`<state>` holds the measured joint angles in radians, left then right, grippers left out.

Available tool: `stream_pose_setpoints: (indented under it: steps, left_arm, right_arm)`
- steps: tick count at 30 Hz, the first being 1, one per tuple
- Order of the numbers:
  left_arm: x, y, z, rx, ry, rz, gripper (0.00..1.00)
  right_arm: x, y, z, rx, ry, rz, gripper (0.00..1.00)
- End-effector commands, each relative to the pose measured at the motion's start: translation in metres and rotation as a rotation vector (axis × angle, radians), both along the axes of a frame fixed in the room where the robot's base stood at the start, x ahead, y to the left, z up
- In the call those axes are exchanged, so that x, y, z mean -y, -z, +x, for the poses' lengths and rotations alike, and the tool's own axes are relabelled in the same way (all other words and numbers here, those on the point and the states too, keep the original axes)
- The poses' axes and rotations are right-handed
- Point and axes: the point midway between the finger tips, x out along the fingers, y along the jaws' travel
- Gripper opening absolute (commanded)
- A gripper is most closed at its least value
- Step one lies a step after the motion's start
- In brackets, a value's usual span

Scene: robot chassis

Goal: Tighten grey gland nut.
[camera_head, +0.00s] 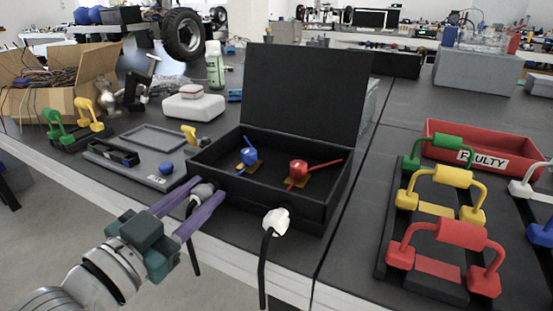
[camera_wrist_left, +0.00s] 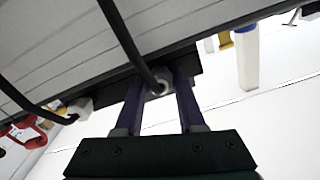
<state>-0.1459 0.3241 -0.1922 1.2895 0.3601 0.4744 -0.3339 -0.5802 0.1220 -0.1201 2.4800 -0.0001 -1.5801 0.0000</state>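The grey gland nut (camera_head: 203,188) sits on the front wall of the open black box (camera_head: 268,196), near its left corner, with a black cable hanging from it. My left gripper (camera_head: 204,190) reaches it with its purple fingers, one on each side. In the left wrist view the nut (camera_wrist_left: 159,84) lies between the fingertips (camera_wrist_left: 160,80), with no clear gap at either side, and the cable passes up between them. A white gland nut (camera_head: 276,221) with its own cable sits further right on the same wall. My right gripper is not in view.
Blue (camera_head: 249,156) and red (camera_head: 298,168) parts stand inside the box. A grey tray (camera_head: 151,138) and a blue button (camera_head: 166,168) are to its left. Coloured handles on a black board (camera_head: 424,282) and a red FAULTY bin (camera_head: 512,142) are to the right.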

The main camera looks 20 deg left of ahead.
Motion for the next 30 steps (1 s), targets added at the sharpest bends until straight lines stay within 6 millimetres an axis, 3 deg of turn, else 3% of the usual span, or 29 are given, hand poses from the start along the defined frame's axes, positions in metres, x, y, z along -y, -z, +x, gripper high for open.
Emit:
stream_pose_setpoints:
  steps: [11,14,24,30]
  left_arm:
    - [0.0,0.0,-0.003,-0.002,-0.001,-0.002,0.49]
    - [-0.001,0.0,-0.014,-0.004,0.0,-0.002,0.49]
    - [-0.006,0.0,-0.08,-0.005,0.001,-0.002,0.49]
    - [-0.008,0.0,-0.098,-0.001,0.0,-0.001,0.49]
  right_arm:
    - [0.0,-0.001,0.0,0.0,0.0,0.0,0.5]
    - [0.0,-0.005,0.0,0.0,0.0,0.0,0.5]
    - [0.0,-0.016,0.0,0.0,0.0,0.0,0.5]
    - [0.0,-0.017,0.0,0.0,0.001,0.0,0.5]
